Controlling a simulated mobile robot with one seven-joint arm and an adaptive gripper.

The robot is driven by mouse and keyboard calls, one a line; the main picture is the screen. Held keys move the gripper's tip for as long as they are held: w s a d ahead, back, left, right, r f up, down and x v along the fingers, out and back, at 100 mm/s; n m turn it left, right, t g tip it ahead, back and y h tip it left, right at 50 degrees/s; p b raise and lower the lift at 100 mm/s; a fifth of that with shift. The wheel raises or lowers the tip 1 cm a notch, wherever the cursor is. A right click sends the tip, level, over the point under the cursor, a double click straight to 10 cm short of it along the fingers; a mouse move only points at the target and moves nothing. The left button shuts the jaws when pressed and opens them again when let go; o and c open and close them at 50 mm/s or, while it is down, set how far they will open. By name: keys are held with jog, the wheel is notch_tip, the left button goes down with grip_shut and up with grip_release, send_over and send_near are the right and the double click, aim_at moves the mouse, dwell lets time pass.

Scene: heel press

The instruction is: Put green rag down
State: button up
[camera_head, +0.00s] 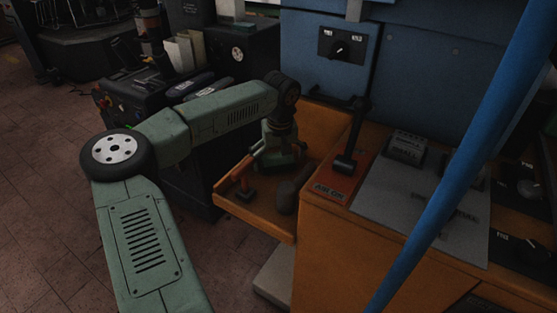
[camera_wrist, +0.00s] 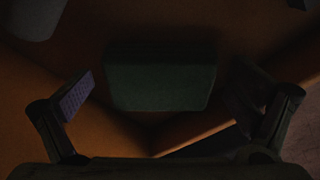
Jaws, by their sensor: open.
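The green rag (camera_wrist: 162,75) shows in the wrist view as a dark green folded block. It lies between the two spread fingers of my gripper (camera_wrist: 163,98), with a gap on each side. My gripper is open and not closed on the rag. In the head view my gripper (camera_head: 277,155) points down over the orange tray (camera_head: 258,222) at the front of the machine. My wrist hides much of that spot, and I cannot clearly tell the rag from my gripper there. The wrist view is very dark.
An orange-handled tool (camera_head: 243,186) and a dark rounded object (camera_head: 290,194) are in the tray, close to my gripper. A black lever (camera_head: 349,145) stands right of it on the machine. A blue bar (camera_head: 465,160) crosses the right side. Tiled floor lies left.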

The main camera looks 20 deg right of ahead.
aim_at(279, 164)
notch_tip(279, 164, up, 12)
jog(key=s+b, duration=0.1)
jog(key=shift+s+a+r, duration=0.15)
jog(key=shift+s, duration=0.1)
dwell(0.5)
